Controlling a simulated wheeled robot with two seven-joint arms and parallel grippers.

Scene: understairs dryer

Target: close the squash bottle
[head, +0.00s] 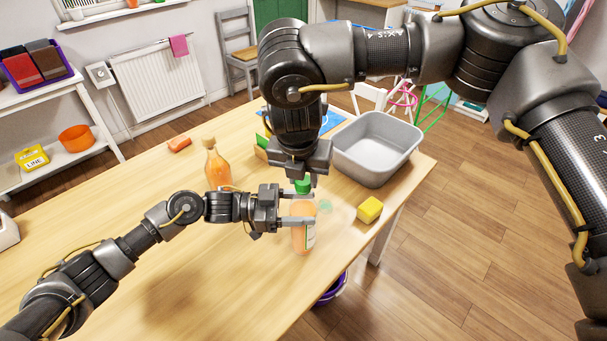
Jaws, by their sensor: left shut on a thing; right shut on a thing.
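The squash bottle (303,238) stands upright on the wooden table, with orange contents and a pale label on its side. My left gripper (298,221) is shut around its upper body from the left. A green cap (303,186) is at the top of the bottle. My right gripper (302,178) comes from above and is shut on the cap. The fingers hide part of the cap and the bottle's neck, so I cannot tell whether the cap is seated on the neck.
Another orange bottle (216,168) with a tan top stands to the left. A grey basin (376,148) is at the back right, with a yellow sponge (369,210) in front of it. An orange block (179,143) lies at the back left. The table's front left is clear.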

